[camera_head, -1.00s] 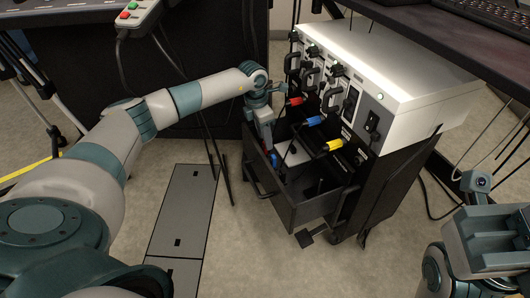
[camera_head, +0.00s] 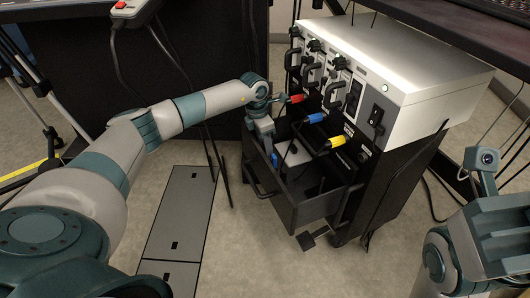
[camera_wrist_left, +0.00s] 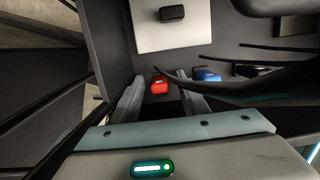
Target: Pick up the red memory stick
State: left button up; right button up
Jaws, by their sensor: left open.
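The red memory stick (camera_wrist_left: 160,85) lies on the dark drawer floor in the left wrist view, between the two fingers of my left gripper (camera_wrist_left: 163,90). The fingers are apart, with a gap showing on each side of the stick. In the head view my left gripper (camera_head: 267,146) reaches down into the open drawer (camera_head: 308,209) of the black cabinet. I cannot make out the red stick in the head view. My right arm shows at the right edge, but its gripper does not show clearly.
A blue stick (camera_wrist_left: 206,75) lies just right of the red one, with a black item (camera_wrist_left: 247,71) beyond it. A pale flat panel (camera_wrist_left: 172,28) bears a small black block. Red, blue and yellow plugs (camera_head: 334,143) jut from the cabinet front above the drawer, close to my left gripper.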

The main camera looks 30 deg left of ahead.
pick_arm(q)
jog(key=shift+f, duration=0.1)
dwell(0.4)
grip_shut()
